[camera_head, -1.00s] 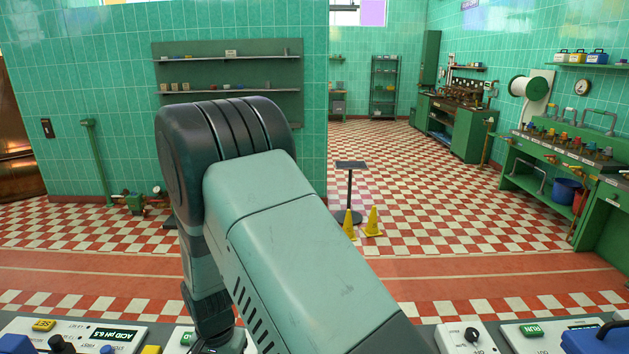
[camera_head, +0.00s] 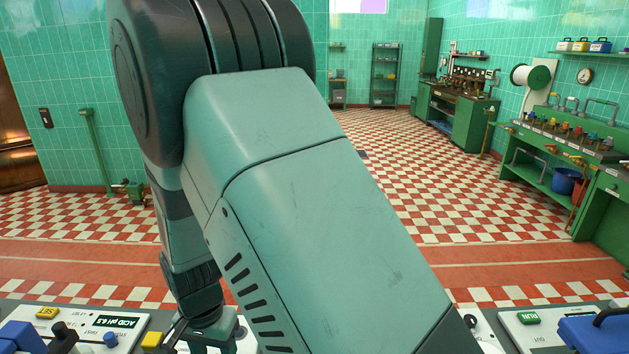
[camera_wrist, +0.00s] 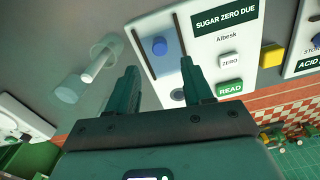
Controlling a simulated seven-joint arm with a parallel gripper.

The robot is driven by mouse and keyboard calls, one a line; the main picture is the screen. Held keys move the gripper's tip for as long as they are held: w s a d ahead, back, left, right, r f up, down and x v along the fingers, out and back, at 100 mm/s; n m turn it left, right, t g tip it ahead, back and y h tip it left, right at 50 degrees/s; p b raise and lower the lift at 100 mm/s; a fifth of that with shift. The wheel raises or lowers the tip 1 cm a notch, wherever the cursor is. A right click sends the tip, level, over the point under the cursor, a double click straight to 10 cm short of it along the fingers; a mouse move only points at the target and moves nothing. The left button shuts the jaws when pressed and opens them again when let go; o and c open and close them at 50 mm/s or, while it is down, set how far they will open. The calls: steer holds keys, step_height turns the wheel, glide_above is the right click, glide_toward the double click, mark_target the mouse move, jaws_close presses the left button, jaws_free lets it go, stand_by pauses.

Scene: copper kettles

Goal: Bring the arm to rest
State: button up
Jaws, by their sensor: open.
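My arm fills the middle of the head view, bent at a large dark joint, with its lower part hanging down toward the bench edge. My gripper (camera_wrist: 160,65) shows in the wrist view with two dark green fingers spread apart and nothing between them. I cannot tell the gap between fingers and panel. In the head view the gripper is only partly visible at the bottom, its fingers hard to make out.
A white panel reading "ACID pH 6.5" (camera_head: 117,321) and blue and dark knobs sit at lower left. A panel with a green RUN button (camera_head: 529,318) and a blue case (camera_head: 597,335) are at lower right.

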step_height(320, 180, down, 7)
steer(key=shift+f, duration=0.1)
steer(key=w, duration=1)
step_height(320, 180, up, 30)
steer(key=w+n, duration=0.2)
step_height(320, 180, down, 8)
steer(key=shift+r, duration=0.25)
step_height(320, 180, up, 8)
step_height(320, 180, down, 10)
steer(key=m, duration=0.1)
steer(key=shift+a, duration=0.35)
